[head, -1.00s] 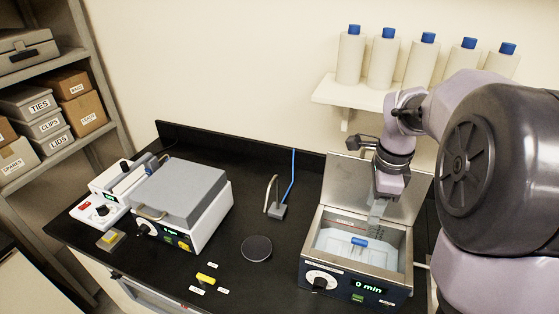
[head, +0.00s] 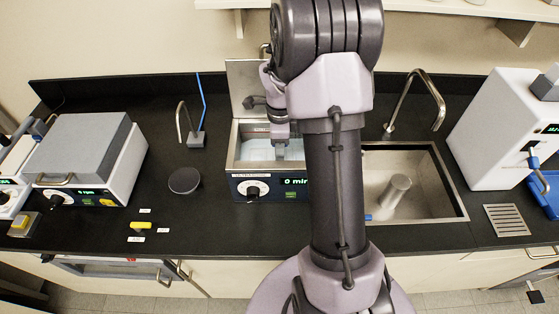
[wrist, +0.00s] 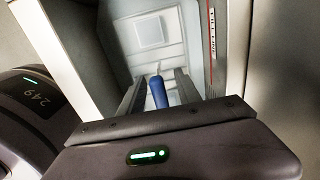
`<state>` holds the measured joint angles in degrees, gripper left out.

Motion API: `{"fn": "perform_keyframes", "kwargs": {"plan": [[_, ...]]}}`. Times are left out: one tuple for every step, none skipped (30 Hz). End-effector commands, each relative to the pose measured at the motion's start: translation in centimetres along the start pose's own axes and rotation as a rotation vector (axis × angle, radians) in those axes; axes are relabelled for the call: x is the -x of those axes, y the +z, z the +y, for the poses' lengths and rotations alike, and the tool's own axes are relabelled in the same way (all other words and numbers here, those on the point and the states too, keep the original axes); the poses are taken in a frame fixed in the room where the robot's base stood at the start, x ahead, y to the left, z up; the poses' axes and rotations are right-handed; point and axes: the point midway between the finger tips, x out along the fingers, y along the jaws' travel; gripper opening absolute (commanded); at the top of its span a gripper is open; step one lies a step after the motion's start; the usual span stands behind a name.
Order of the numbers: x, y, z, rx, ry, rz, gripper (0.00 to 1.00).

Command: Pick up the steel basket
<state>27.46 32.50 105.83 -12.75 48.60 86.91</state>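The steel basket shows in the wrist view mainly by its blue handle grip (wrist: 158,93); its body is hard to make out inside the bath. The ultrasonic bath (head: 252,188) stands with its lid raised and its display reading 0 min. My gripper (wrist: 160,88) points down into the bath with its two fingers apart, one on each side of the blue grip. Gaps show between grip and fingers, so it looks open. In the head view my gripper (head: 281,152) is over the bath, and my arm hides the bath's right side and the handle.
A sink (head: 400,190) with a tap (head: 425,90) lies right of my arm. A white instrument (head: 505,130) stands far right. Left of the bath are a round black disc (head: 185,181), a yellow item (head: 141,226) and a grey-lidded machine (head: 90,150). The counter between them is mostly clear.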

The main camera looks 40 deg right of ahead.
Motion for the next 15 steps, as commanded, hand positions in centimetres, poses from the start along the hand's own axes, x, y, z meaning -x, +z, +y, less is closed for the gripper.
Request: {"fn": "perform_keyframes", "kwargs": {"plan": [[-0.29,0.0,-0.02,0.0,-0.001,0.0,0.4],[-0.31,0.0,-0.03,0.0,-0.001,0.0,0.4],[-0.28,0.01,-0.04,0.0,-0.002,0.0,0.4],[-0.24,0.01,-0.04,0.0,-0.002,0.0,0.4],[-0.22,0.01,-0.04,0.001,-0.002,0.0,0.4],[-0.21,0.01,-0.04,0.001,-0.002,0.0,0.4],[-0.2,0.01,-0.04,0.001,-0.002,0.0,0.38],[-0.2,0.01,-0.04,0.001,-0.002,0.0,0.32],[-0.2,0.02,-0.03,0.001,-0.001,0.0,0.24],[-0.19,0.02,-0.04,0.001,-0.002,0.0,0.18],[-0.19,0.02,-0.03,0.001,-0.001,0.0,0.12],[-0.19,0.02,-0.04,0.001,-0.002,0.0,0.05],[-0.19,0.02,-0.03,0.001,-0.001,0.0,0.0],[-0.19,0.02,-0.03,0.001,-0.001,0.0,0.0],[-0.18,0.02,-0.03,0.001,-0.001,0.0,0.0]]}}
